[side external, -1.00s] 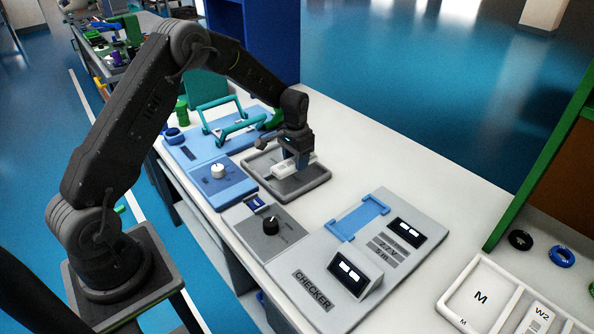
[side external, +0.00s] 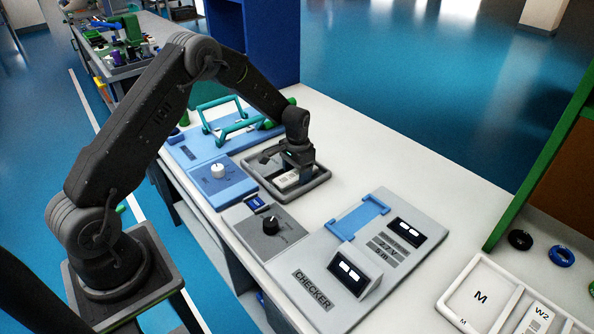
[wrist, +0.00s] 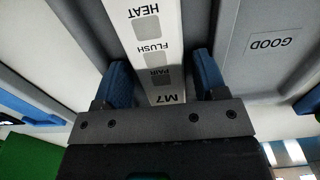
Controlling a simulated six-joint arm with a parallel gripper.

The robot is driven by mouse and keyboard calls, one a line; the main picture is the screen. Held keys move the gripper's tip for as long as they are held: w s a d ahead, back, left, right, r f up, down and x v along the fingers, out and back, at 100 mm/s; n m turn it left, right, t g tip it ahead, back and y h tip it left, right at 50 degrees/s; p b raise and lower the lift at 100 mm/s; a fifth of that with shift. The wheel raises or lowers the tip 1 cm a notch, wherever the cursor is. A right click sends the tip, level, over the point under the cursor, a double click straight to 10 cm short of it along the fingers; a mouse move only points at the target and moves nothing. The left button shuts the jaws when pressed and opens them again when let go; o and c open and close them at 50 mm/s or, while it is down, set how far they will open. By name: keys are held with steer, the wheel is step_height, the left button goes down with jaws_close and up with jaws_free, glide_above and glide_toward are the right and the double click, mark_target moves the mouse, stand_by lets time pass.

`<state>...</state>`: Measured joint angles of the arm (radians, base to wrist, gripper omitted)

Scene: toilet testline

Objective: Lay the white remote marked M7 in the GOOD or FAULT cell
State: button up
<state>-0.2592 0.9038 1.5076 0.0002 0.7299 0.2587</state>
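The white remote M7 (side external: 287,178) lies inside the grey tray at the middle of the bench. In the wrist view the remote (wrist: 155,40) shows grey buttons marked HEAT, FLUSH and PAIR, with its M7 end between my fingers. My gripper (side external: 294,166) is low over the tray; its blue fingers (wrist: 163,85) stand either side of that end, with narrow gaps seen on both sides, so it looks open. The GOOD label (wrist: 269,43) is right of the remote in the wrist view, in a neighbouring grey area. The FAULT label is not visible.
A blue panel with a white knob (side external: 218,171) and a grey panel with a black knob (side external: 270,224) stand near the tray. The CHECKER board (side external: 300,270) is to the front right. A teal handle frame (side external: 238,128) stands behind. Clear bench lies right of the tray.

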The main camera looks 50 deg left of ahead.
steer(key=shift+o, duration=0.7)
steer(key=shift+r, duration=0.1)
step_height(320, 180, up, 12)
step_height(320, 180, up, 8)
steer(key=t, duration=0.1)
glide_above(297, 173)
steer(key=s+d, duration=0.3)
steer(key=s, duration=0.1)
steer(key=s+d+r+t, duration=0.2)
steer(key=s+d+r, duration=0.3)
steer(key=s+r, duration=0.3)
steer(key=s+d+t, duration=0.1)
steer(key=s+d, duration=0.1)
steer(key=s, duration=0.6)
steer(key=s+d+t, duration=0.1)
steer(key=s+d, duration=0.2)
steer(key=s, duration=0.6)
steer(key=shift+s+r+t, duration=0.3)
